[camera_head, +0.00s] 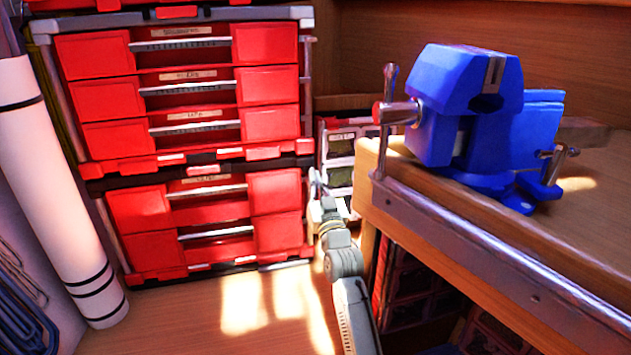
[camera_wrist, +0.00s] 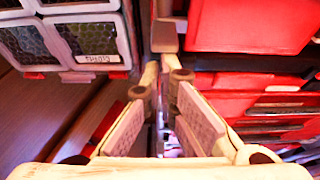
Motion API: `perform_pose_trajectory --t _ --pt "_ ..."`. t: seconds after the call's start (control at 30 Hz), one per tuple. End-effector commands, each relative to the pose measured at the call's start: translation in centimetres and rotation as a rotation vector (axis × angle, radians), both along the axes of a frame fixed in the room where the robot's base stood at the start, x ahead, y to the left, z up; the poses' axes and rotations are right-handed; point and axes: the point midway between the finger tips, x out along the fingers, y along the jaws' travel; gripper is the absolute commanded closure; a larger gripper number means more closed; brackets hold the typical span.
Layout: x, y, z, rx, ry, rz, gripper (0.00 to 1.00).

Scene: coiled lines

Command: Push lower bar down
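Slim metal bars run across and beside the stacked red drawer units (camera_head: 195,100). A silver upright bar (camera_head: 308,85) runs along the right side of the upper unit. A lower metal bar (camera_head: 215,232) crosses the front of the bottom unit. I cannot tell which one is the lower bar. My gripper (camera_head: 319,180) is by the bottom unit's right edge, pointing up and away. In the wrist view my fingers (camera_wrist: 166,78) come close together in front of a narrow dark gap, with red drawer fronts (camera_wrist: 255,25) to the right. Contact and any hold are unclear.
A blue vise (camera_head: 465,120) with a metal handle bar (camera_head: 387,90) sits on the wooden bench (camera_head: 590,215), right of my arm. A white roll (camera_head: 50,190) and coiled lines (camera_head: 22,300) stand at the left. The floor before the drawers (camera_head: 190,320) is clear.

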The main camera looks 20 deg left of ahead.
Motion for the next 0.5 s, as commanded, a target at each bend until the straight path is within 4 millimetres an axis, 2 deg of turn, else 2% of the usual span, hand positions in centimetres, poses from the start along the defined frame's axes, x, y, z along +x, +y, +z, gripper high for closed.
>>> perform_pose_trajectory --t 0.03,0.33,0.5 --pt "0.1 0.1 -0.7 -0.004 0.008 0.002 1.0" --pt "0.1 0.2 -0.8 -0.006 0.014 0.001 1.0" --pt "0.2 0.2 0.6 -0.007 0.011 0.001 1.0"
